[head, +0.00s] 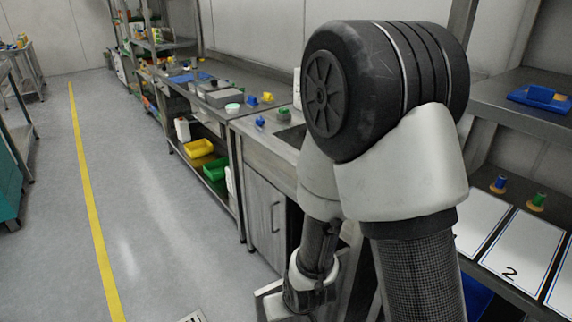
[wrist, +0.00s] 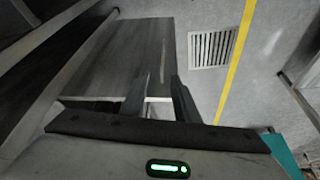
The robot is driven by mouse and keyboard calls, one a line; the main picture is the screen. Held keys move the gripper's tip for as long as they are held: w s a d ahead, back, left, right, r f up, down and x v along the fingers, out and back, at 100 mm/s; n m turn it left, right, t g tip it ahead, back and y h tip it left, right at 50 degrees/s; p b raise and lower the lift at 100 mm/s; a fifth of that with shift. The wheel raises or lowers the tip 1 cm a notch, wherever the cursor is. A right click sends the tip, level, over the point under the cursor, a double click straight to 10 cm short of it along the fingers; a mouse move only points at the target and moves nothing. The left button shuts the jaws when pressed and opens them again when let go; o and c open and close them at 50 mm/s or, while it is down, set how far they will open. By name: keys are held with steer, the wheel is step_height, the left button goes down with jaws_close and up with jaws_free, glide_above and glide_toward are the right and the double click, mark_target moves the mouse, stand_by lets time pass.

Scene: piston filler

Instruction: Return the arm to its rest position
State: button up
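My arm fills the middle and right of the head view, bent at a large dark joint, with its forearm hanging down beside the bench. My gripper (wrist: 160,95) shows in the wrist view as two dark fingers with a gap between them. It looks open, and I see no object held. It hangs low, with a grey cabinet surface and the floor behind it. In the head view the wrist is at the bottom edge and the fingertips cannot be made out.
A steel bench with a cabinet (head: 265,215) stands close beside the arm. A shelf with white numbered sheets (head: 510,255) is at right. Yellow (head: 198,148) and green (head: 215,167) bins sit under the bench. The floor (head: 150,200) at left is clear, with a drain grate (wrist: 212,48).

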steer(key=w+d+r+m, duration=0.1)
steer(key=d+r, duration=0.2)
steer(key=r, duration=0.5)
steer(key=w+d+r+m, duration=0.1)
steer(key=d+r, duration=0.1)
steer(key=r, duration=0.6)
steer(key=s+d+r+m+t+h+p, duration=0.1)
steer(key=s+d+r, duration=0.3)
steer(key=s+r, duration=0.3)
steer(key=s+d+r+m, duration=0.1)
steer(key=s+d+r, duration=0.35)
steer(key=r, duration=0.55)
step_height(320, 180, up, 21)
steer(key=p, duration=2.1)
steer(key=shift+a+f+p, duration=0.15)
steer(key=shift+p, duration=0.15)
